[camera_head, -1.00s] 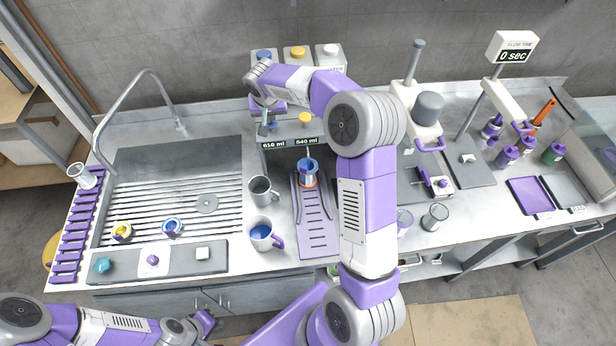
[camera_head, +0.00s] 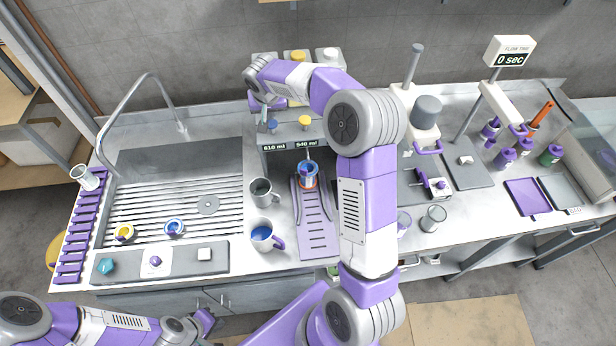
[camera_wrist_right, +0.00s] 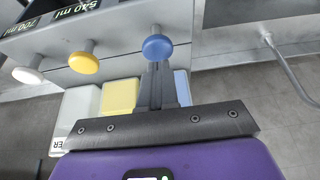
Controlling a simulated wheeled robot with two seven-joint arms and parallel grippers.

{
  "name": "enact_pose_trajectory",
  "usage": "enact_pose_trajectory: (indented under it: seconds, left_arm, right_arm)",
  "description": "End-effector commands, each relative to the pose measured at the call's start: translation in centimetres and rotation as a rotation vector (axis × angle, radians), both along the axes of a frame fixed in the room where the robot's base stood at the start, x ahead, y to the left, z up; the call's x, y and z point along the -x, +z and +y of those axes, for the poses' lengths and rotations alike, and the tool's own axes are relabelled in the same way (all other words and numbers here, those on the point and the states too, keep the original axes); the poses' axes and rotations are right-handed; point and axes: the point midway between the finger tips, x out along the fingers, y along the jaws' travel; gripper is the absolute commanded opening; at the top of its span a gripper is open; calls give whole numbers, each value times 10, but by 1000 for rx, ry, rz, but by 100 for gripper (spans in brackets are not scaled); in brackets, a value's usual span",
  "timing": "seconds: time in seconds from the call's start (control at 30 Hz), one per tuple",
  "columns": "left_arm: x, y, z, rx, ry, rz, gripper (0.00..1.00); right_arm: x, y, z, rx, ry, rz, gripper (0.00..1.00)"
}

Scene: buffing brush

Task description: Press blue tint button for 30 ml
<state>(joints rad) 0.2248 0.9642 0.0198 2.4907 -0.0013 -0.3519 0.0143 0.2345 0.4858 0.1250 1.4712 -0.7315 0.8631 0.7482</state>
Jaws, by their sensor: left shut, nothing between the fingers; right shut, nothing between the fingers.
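The blue tint button (camera_head: 272,125) is a round knob on the dispenser front; it shows large in the right wrist view (camera_wrist_right: 157,46). My right gripper (camera_head: 263,127) is shut and empty. In the right wrist view its fingertips (camera_wrist_right: 158,68) lie right at the knob's edge; I cannot tell whether they touch it. The dispenser's displays (camera_head: 290,146) read 610 ml and 540 ml. My left gripper (camera_head: 205,321) is shut and empty at the lower left, in front of the counter.
The yellow button (camera_wrist_right: 84,63) and white button (camera_wrist_right: 28,75) sit beside the blue one. Two mugs (camera_head: 264,192) (camera_head: 262,238) stand left of the purple ramp (camera_head: 316,228). My right arm hides part of the counter.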

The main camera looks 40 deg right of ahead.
Motion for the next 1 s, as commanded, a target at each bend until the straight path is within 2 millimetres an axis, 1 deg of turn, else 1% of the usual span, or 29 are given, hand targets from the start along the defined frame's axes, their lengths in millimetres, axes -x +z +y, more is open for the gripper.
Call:
enact_pose_trajectory:
  seconds: [0.27,0.83,1.0]
  left_arm:
    - [0,-4,0,0,0,0,0]
    - [0,-26,0,0,0,0,0]
    - [0,-24,0,0,0,0,0]
  right_arm:
    - [0,-4,0,0,0,0,0]
    - [0,-28,0,0,0,0,0]
    - [0,-26,0,-1,0,1,0]
